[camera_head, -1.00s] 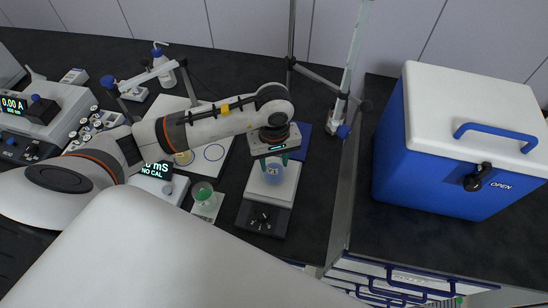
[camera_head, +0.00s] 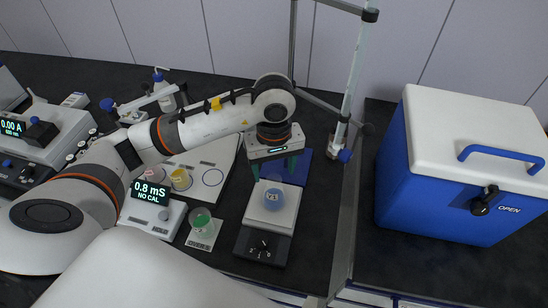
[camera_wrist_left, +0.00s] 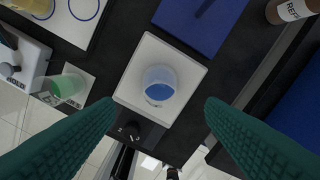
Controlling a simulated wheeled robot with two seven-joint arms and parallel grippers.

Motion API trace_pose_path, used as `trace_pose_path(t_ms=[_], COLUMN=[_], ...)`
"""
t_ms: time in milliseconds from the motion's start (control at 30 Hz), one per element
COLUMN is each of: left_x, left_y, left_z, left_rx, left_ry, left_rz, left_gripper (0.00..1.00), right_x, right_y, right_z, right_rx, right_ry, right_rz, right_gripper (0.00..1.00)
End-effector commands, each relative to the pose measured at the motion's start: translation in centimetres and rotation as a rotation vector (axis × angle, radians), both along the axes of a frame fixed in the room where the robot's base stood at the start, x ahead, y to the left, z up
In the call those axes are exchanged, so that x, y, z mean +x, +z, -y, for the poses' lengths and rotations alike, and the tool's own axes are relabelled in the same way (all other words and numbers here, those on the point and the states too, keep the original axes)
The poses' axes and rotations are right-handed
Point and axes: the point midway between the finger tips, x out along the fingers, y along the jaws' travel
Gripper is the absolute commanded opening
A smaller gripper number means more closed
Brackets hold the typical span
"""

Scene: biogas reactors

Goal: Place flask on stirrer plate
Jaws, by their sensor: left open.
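The flask (camera_head: 274,198) is a small clear vessel with blue liquid and a label. It stands upright on the white top of the stirrer plate (camera_head: 284,218), which has a dark front with knobs. In the left wrist view the flask (camera_wrist_left: 159,84) sits near the middle of the white plate (camera_wrist_left: 188,70). My left gripper (camera_head: 274,172) is above and slightly behind the flask, apart from it. In the left wrist view its two green fingers (camera_wrist_left: 160,128) are spread wide with nothing between them. My right gripper does not show.
A beaker of green liquid (camera_head: 202,222) stands left of the plate, beside a meter reading 0.8 mS (camera_head: 151,192). A blue mat (camera_head: 295,165) lies behind the plate. A stand with a glass tube (camera_head: 350,90) rises at the back right. A blue cooler (camera_head: 440,180) stands far right.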

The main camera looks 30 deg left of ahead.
Motion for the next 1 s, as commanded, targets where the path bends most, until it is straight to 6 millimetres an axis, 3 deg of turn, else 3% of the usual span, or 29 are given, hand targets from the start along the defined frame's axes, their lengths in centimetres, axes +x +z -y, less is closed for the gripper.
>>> trace_pose_path(t_ms=[133,300,1000], left_x=[0.1,0.0,0.0], left_y=[2.8,4.6,5.1], left_z=[0.0,0.0,0.0], left_rx=[0.001,0.001,0.000], left_ry=[-0.002,-0.001,0.000], left_rz=[0.006,0.002,-0.001], left_gripper=[0.64,0.64,0.64], right_x=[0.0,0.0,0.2], right_y=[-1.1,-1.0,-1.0], right_z=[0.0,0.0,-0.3], right_rx=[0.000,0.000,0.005], right_ry=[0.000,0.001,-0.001], right_rz=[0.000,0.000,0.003], right_gripper=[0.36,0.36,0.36])
